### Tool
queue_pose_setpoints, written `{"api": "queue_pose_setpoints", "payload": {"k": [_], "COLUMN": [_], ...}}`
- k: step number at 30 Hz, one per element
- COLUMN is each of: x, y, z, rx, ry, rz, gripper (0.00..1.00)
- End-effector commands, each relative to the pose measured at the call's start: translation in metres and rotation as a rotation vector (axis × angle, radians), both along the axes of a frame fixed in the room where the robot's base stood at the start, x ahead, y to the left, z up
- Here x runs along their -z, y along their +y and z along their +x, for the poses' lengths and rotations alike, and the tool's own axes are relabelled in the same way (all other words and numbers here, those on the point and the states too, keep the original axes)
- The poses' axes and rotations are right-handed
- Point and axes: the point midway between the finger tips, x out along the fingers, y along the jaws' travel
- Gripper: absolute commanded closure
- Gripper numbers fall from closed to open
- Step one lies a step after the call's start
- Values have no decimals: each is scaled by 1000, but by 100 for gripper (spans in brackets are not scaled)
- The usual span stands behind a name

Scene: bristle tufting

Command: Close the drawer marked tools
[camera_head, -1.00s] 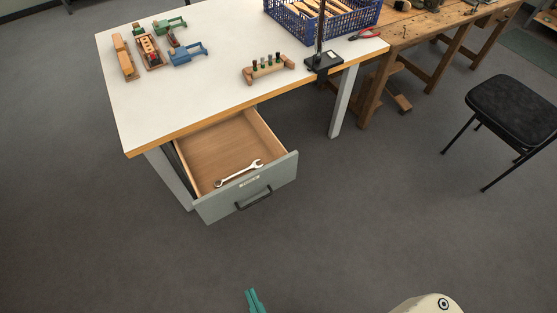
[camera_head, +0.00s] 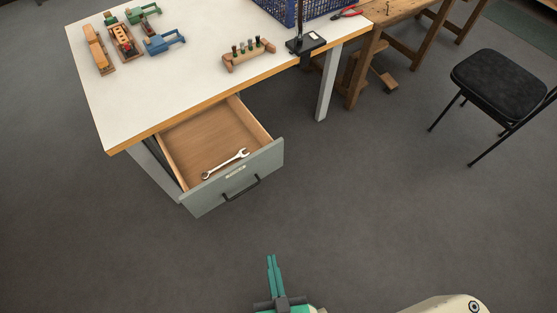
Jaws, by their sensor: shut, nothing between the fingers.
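The drawer (camera_head: 232,187) has a grey front with a dark bar handle (camera_head: 242,188) and a small pale label (camera_head: 236,172) too small to read. It hangs pulled out under the left part of the white table. A wrench (camera_head: 226,164) lies inside on its wooden bottom, near the front. My gripper (camera_head: 271,258) has teal fingers and shows at the bottom of the head view. It is shut and empty, over the floor in front of the drawer, apart from the handle.
The white table (camera_head: 180,83) has wood edging and carries planes, clamps, a wooden holder (camera_head: 249,54) and a blue crate (camera_head: 283,12). A black chair (camera_head: 503,80) stands at right. The floor (camera_head: 370,210) before the drawer is clear.

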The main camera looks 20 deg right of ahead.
Motion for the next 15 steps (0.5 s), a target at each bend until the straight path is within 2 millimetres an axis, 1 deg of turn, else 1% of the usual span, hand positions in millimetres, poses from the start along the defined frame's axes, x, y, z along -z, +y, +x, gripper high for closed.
{"api": "queue_pose_setpoints", "payload": {"k": [1,3,6,9,12,14,15], "x": [18,45,79,105,124,131,133], "y": [-10,-21,-35,-48,-60,-68,-73], "z": [12,27,49,74,101,118,130], "rx": [46,102,169,223,259,272,276], "ry": [19,56,102,136,158,166,168], "rz": [55,149,292,440,593,684,746], "gripper": [100,100,100,100,100,100,100]}}
